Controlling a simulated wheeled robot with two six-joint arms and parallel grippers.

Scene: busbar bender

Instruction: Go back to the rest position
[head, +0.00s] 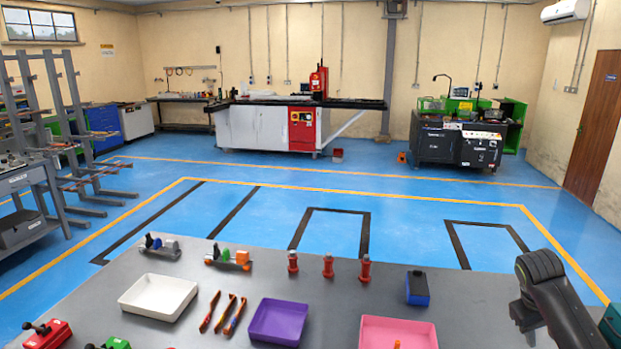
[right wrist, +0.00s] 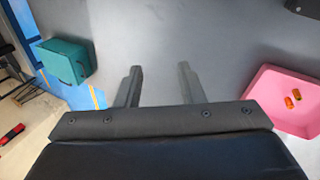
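My right arm (head: 548,290) comes in at the right of the head view, over the right end of the grey table (head: 465,300). In the right wrist view, my right gripper (right wrist: 160,82) has its two fingers spread apart, with nothing between them and bare grey table beyond. My left arm and gripper do not show in either view.
The table holds a white tray (head: 158,296), purple tray (head: 278,321), pink tray (head: 398,333), several pliers-like tools (head: 222,313), red insulators (head: 328,266) and a blue-black block (head: 417,288). A teal box (right wrist: 66,60) stands left of my right gripper.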

